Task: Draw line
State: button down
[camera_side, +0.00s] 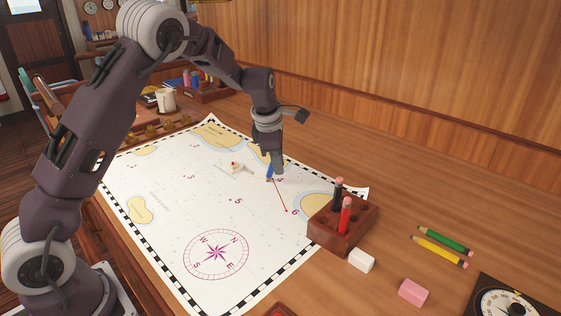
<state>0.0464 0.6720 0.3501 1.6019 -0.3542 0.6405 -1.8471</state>
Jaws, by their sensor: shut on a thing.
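The nautical chart (170,215) lies flat on the wooden desk, with coloured land patches, red numbers and a compass rose. My gripper (271,176) is over the chart's upper right part, pointing down. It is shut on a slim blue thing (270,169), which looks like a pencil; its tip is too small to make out. A thin red line (281,197) runs on the chart from near the gripper down to a small red dot (286,211). The wooden pencil holder (335,242) at the chart's right edge holds a red pencil (346,215) and a dark pencil (337,194).
A white eraser (362,260), a pink eraser (413,292), a green pencil (445,240) and a yellow pencil (440,251) lie to the right. A gauge (508,303) sits at bottom right. A mug (166,100) stands behind.

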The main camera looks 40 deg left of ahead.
jog(key=shift+s, duration=0.3)
jog(key=shift+s, duration=0.4)
jog(key=shift+s, duration=0.1)
jog(key=shift+s+a, duration=0.1)
jog(key=shift+s, duration=0.3)
jog(key=shift+s, duration=0.55)
jog(key=shift+s+a, duration=0.1)
jog(key=shift+s, duration=0.45)
jog(key=shift+s, duration=0.1)
